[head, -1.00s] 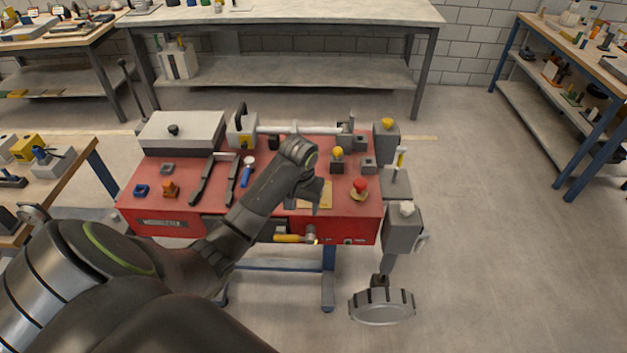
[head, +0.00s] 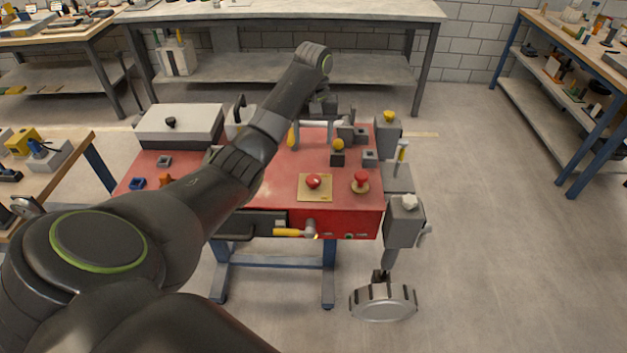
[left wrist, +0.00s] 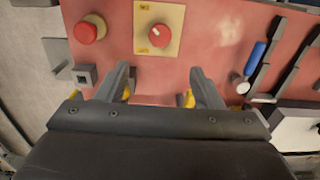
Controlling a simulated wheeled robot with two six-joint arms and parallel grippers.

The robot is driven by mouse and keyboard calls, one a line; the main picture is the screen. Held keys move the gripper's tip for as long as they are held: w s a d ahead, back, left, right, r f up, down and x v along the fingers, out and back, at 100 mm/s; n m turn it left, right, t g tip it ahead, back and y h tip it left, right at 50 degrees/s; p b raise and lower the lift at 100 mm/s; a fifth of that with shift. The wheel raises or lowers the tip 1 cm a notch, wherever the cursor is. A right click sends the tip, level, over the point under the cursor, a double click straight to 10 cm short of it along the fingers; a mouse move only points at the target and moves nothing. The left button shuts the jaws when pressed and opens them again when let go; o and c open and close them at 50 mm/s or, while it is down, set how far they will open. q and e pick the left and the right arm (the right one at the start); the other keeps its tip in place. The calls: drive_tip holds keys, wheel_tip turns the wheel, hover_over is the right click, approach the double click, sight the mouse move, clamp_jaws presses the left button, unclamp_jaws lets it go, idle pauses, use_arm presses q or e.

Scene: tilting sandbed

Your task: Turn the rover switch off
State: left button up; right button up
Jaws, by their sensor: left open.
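A red round knob (head: 313,182) with a white mark sits on a tan plate (head: 304,195) on the red bench top; it looks like the rover switch. The left wrist view shows the knob (left wrist: 160,35) at top centre, its mark pointing up and left there. A red mushroom button (head: 361,179) stands to its right in the head view. My left gripper (head: 322,108) is above the far part of the bench, beyond the knob. In the left wrist view its fingers (left wrist: 160,82) are apart and empty, touching neither knob nor button. My right gripper is not in view.
A yellow-topped block (head: 338,154) stands beyond the knob. A grey box (head: 406,225) and a handwheel (head: 383,302) are off the bench's right side. My left arm covers the bench's left middle. Red surface around the plate is clear.

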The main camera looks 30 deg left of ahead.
sight(314, 178)
use_arm(q)
wheel_tip(314, 178, down, 13)
drive_tip(key=shift+f+p, duration=0.2)
drive_tip(key=shift+p, duration=0.35)
drive_tip(key=shift+f, duration=0.6)
